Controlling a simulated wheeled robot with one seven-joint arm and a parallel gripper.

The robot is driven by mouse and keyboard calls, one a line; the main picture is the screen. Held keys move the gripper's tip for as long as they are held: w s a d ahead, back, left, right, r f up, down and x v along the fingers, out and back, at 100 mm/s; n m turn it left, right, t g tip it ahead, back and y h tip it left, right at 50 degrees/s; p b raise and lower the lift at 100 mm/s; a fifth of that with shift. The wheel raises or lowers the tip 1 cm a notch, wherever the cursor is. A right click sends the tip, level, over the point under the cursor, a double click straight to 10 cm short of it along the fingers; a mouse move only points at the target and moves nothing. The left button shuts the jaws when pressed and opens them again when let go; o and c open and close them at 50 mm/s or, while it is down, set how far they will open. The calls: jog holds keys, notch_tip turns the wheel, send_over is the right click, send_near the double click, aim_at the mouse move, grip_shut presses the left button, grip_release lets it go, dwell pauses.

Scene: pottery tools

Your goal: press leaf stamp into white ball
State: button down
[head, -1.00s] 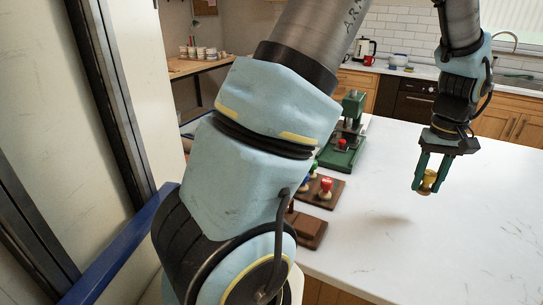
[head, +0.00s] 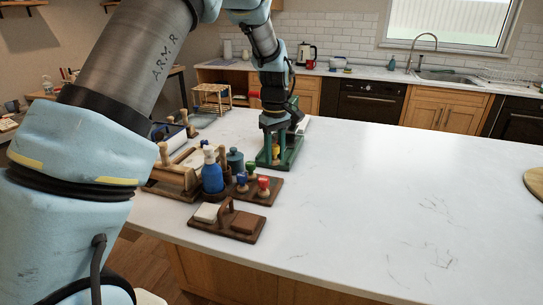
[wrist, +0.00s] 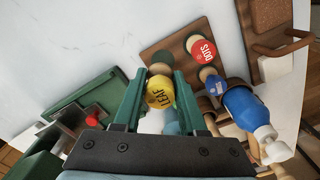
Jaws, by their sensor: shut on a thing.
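My gripper (head: 275,148) is over the left part of the white counter, in front of the green press in the head view. It is shut on the leaf stamp (wrist: 160,93), whose yellow top reads LEAF. The stamp shows small between the green fingers in the head view (head: 276,151). In the wrist view the gripper (wrist: 157,88) has one finger on each side of it. I cannot make out a white ball in either view.
A wooden stamp board (head: 259,192) holds red, blue and green stamps. A blue bottle (head: 211,175), a tool rack and a tray with a white and a brown block (head: 243,223) stand nearby. The green press (head: 292,155) is close behind.

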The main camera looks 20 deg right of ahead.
aim_at(271, 183)
jog(key=shift+w+a, duration=0.25)
jog(key=shift+w+a+f+b, duration=0.1)
jog(key=shift+a+f+b, duration=0.1)
jog(key=shift+f+b, duration=2.2)
jog(key=shift+f, duration=0.85)
jog(key=shift+f, duration=0.25)
jog(key=shift+c, duration=1.9)
grip_release()
jog(key=shift+r, duration=0.1)
